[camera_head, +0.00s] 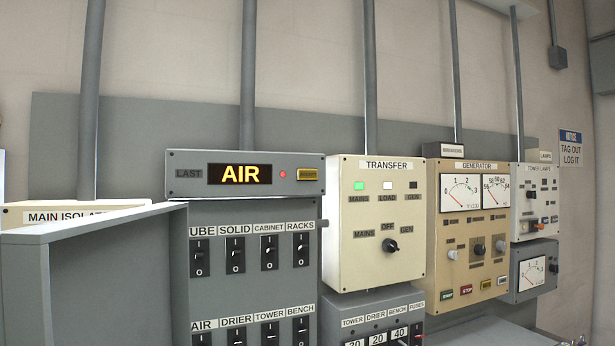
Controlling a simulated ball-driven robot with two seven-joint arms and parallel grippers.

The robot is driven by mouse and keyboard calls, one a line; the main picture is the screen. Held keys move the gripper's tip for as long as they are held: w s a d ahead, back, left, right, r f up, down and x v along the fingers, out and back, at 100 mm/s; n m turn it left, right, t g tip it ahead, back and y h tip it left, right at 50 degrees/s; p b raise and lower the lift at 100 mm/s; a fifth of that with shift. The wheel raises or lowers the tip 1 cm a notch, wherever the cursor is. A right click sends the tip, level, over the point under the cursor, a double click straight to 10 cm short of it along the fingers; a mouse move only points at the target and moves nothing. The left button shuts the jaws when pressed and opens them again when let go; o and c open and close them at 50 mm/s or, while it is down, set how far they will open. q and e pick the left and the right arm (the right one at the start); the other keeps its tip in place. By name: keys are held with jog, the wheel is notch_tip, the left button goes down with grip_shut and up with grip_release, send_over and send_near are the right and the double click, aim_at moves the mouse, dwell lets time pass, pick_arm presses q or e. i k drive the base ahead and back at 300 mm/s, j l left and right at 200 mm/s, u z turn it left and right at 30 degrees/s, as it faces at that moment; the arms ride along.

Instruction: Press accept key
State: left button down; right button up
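A grey annunciator box (245,188) sits on top of a grey switch panel, left of centre. Its dark window shows "AIR" in lit yellow letters (240,174), with a label reading "LAST" to the left. A small red lamp (282,174) is lit right of the window. A yellow-gold rectangular key (308,174) is at the box's right end; its lettering is too small to read, so I cannot confirm it is marked accept. Nothing covers the key. Neither of my grippers is in view.
A grey panel (255,240) with several rocker switches is below the box. A cream TRANSFER box (375,225) stands close on the right, then a tan GENERATOR panel (468,230). A grey cabinet side (100,275) projects at left. The space before the annunciator box looks clear.

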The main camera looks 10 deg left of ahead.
aim_at(304, 174)
jog(key=i+l+u, duration=0.25)
jog(key=i+l, duration=0.25)
jog(key=i, duration=0.15)
jog(key=i+l+u, duration=0.25)
jog(key=i+l, duration=0.35)
